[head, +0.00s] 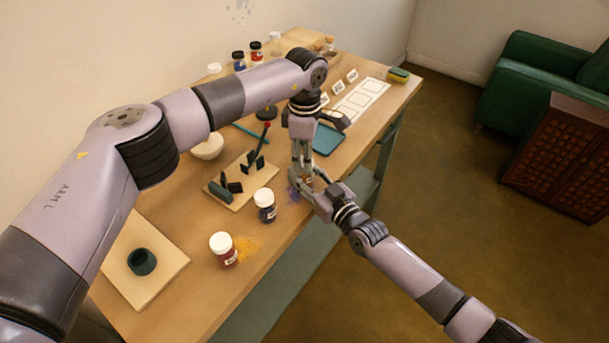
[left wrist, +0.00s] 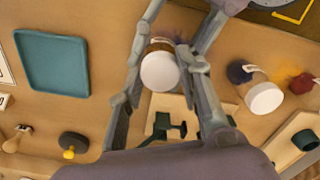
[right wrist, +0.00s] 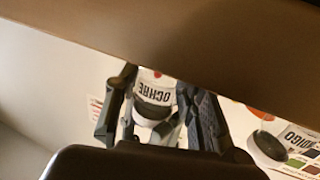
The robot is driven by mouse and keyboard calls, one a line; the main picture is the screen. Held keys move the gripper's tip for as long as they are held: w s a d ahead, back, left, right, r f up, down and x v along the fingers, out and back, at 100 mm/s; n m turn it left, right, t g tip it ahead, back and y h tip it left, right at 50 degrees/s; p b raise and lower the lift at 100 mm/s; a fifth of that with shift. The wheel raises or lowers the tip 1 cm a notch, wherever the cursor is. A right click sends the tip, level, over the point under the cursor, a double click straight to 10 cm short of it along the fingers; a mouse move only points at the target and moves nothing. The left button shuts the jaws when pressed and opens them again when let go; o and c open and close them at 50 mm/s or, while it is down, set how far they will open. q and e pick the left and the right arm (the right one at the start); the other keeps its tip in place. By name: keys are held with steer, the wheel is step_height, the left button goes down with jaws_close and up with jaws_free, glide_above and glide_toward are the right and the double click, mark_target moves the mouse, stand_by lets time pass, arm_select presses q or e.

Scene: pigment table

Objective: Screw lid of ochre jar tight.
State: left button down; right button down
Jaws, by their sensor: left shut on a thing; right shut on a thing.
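The ochre jar (right wrist: 156,85) shows its OCHRE label upside down in the right wrist view. Its white lid (left wrist: 160,71) faces the camera in the left wrist view. My left gripper (head: 303,167) points down over the jar from above and is shut on the lid. My right gripper (head: 312,191) comes in from the right side and is shut on the jar's body. In the head view the fingers hide most of the jar. I cannot tell whether the jar's base touches the table, or whether the lid sits fully down.
A jar with dark blue contents (head: 265,206) and a jar with red contents (head: 223,249) stand along the front of the table, with spilled powder nearby. A board with dark holders (head: 240,187) lies behind. A blue tray (head: 326,140) lies beyond my grippers.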

arm_select(q)
steer(key=c, duration=1.1)
jaws_free()
steer(key=shift+o, duration=0.2)
step_height(320, 180, up, 12)
arm_select(e)
steer(key=c, duration=1)
jaws_free()
steer(key=shift+o, duration=0.2)
